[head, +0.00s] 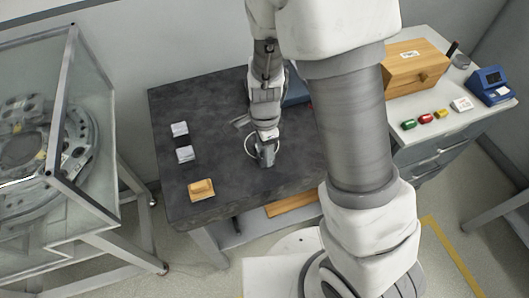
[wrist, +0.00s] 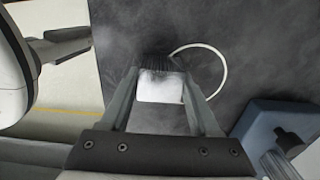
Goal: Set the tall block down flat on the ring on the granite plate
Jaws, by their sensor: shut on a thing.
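The granite plate (head: 225,110) is a dark table top, also seen in the wrist view (wrist: 130,25). A thin white ring (head: 247,146) is drawn or lies on it; in the wrist view its arc (wrist: 222,65) shows right of the block. My gripper (head: 265,158) is over the ring. In the wrist view my gripper (wrist: 160,92) is shut on the tall block (wrist: 160,88), with its pale end face towards the camera and darker sides. The block covers the ring's left part in that view. I cannot tell whether its bottom touches the plate.
Two small pale blocks (head: 180,129) (head: 185,154) and a wooden block (head: 201,189) stand on the plate's left. A blue object (head: 297,93) is behind my arm; a blue body (wrist: 270,125) shows right in the wrist view. A side bench (head: 440,125) holds a wooden box (head: 415,68).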

